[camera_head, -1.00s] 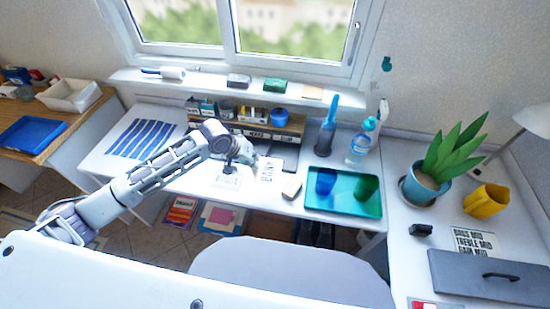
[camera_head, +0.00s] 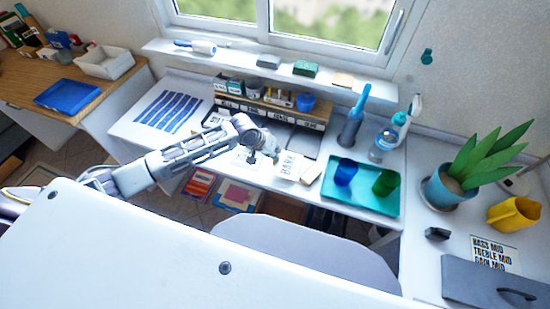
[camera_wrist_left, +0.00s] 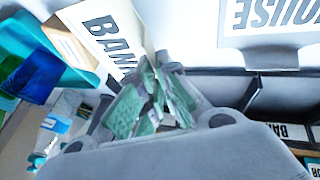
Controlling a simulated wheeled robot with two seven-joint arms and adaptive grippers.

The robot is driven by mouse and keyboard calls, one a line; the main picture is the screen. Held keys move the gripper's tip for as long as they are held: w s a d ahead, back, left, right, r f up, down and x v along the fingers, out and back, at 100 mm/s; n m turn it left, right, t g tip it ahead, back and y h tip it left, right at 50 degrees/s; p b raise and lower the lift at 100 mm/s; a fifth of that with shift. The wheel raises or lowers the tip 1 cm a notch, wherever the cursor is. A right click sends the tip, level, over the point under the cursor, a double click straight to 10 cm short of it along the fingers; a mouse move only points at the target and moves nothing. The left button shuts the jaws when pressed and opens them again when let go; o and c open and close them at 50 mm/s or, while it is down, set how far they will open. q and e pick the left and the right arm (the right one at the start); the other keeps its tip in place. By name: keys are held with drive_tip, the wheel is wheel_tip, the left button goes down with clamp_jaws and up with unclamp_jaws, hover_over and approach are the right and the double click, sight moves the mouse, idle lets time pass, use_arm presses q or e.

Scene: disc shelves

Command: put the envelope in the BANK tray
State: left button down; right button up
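A white envelope marked BANK (camera_head: 290,166) lies on the desk left of the teal tray. It fills the upper left of the left wrist view (camera_wrist_left: 102,32). My left gripper (camera_head: 264,157) is just left of it in the head view. In the left wrist view its green-padded fingers (camera_wrist_left: 156,75) point at the envelope's edge. Whether they are apart, shut or touching the paper is unclear. A label that seems to read BANK (camera_wrist_left: 292,131) shows on the dark tray row at the lower right. The same row of labelled trays (camera_head: 270,112) stands at the desk's back. My right gripper is out of view.
A paper marked HOUSE (camera_wrist_left: 268,16) lies beside the envelope. A small tan block (camera_head: 311,173) is right of the envelope. The teal tray (camera_head: 357,202) holds a blue and a green cup.

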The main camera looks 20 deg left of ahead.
use_arm(q)
drive_tip(key=shift+f, duration=1.85)
drive_tip(key=c, duration=2.1)
unclamp_jaws()
drive_tip(key=o, duration=0.4)
drive_tip(key=shift+o, duration=0.3)
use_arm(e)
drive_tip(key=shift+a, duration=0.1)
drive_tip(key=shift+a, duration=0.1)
